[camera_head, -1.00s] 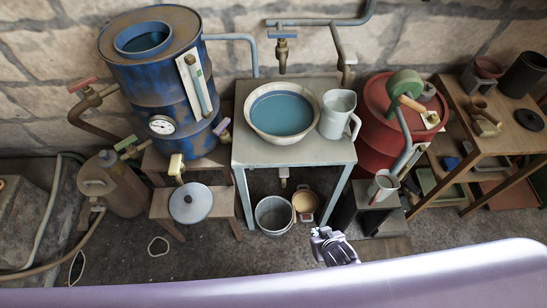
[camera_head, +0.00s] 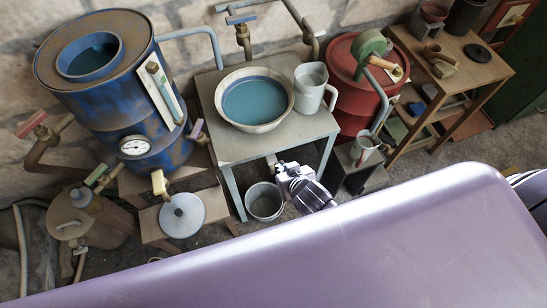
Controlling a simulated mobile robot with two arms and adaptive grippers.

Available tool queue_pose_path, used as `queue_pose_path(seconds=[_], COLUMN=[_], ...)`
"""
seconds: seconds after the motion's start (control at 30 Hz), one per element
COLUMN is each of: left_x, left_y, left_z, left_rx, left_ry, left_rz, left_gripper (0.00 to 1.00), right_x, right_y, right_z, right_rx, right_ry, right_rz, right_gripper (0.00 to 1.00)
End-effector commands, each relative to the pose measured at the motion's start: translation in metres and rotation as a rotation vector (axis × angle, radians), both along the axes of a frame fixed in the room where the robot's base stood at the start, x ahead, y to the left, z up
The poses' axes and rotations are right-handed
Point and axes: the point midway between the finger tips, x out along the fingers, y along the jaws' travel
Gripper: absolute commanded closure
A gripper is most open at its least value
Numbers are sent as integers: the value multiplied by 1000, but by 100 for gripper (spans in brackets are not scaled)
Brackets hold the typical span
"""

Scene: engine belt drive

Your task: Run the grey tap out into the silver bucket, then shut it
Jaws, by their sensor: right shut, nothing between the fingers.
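The silver bucket (camera_head: 264,202) stands on the floor under the front of the small table, its open top facing up. A grey tap (camera_head: 271,164) shows under the table's front edge, above the bucket; its handle is hard to make out. My right gripper (camera_head: 283,169) is shut and empty, right beside the tap; whether it touches the tap I cannot tell. A cream basin (camera_head: 254,99) of blue liquid sits on the table above. No stream into the bucket can be seen. My left gripper is not in view.
The grey table (camera_head: 225,150) also holds a grey jug (camera_head: 311,86). A blue drum (camera_head: 110,80) with taps stands left, near a stool with a round lid (camera_head: 182,215). A red drum (camera_head: 350,85) stands right, and a wooden shelf (camera_head: 480,70) beyond it.

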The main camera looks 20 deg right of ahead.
Motion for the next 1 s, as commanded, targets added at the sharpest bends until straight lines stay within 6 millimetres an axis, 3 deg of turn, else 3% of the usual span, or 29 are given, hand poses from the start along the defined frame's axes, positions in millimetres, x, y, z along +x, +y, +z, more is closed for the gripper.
queue_pose_path(seconds=[0.6,1.0], left_x=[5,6], left_y=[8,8], left_z=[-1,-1], left_rx=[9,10], left_ry=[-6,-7], left_rz=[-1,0], left_gripper=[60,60], right_x=[57,69], right_y=[2,3], right_z=[-56,-68], right_rx=[-1,1], right_ry=[-1,0], right_rz=[1,1], right_gripper=[100,100])
